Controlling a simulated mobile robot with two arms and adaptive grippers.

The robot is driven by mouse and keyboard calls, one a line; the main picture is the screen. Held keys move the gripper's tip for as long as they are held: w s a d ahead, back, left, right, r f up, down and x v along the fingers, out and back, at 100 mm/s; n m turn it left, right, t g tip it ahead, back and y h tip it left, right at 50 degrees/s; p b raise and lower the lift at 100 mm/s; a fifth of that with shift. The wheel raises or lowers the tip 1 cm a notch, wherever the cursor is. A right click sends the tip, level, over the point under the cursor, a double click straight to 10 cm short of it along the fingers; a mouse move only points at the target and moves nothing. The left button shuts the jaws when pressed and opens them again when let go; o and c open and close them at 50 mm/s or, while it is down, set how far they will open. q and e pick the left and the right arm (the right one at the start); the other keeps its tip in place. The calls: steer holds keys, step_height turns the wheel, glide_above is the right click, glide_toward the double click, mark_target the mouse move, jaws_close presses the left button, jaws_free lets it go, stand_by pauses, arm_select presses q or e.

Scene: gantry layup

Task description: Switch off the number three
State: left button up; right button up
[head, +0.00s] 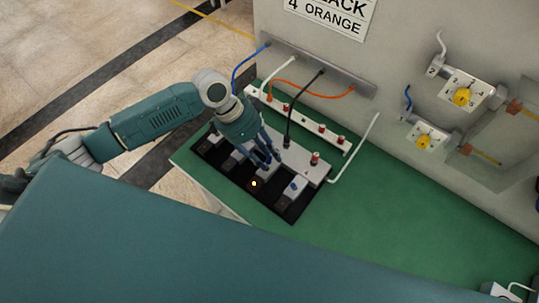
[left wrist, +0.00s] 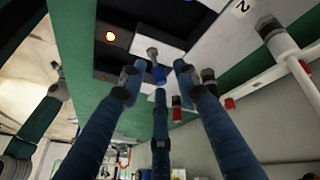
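A dark switch panel (head: 294,209) with pale grey blocks lies on the green bench top. A blue-tipped toggle (head: 293,185) shows at its near right end, and an orange lamp (head: 254,183) is lit left of it. My left gripper (head: 268,158) is over the middle of the panel, fingers pointing down. In the left wrist view, the left gripper (left wrist: 158,88) has its three blue fingers spread, with nothing between them. No figure three is readable on the panel. My right gripper is not in view.
Two yellow knobs (head: 462,97) (head: 423,142) are on the wall at right.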

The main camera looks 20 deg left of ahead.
arm_select(q)
steer(key=shift+x, duration=0.9)
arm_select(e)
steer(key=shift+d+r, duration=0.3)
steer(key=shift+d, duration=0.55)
arm_select(q)
steer(key=shift+c, duration=0.5)
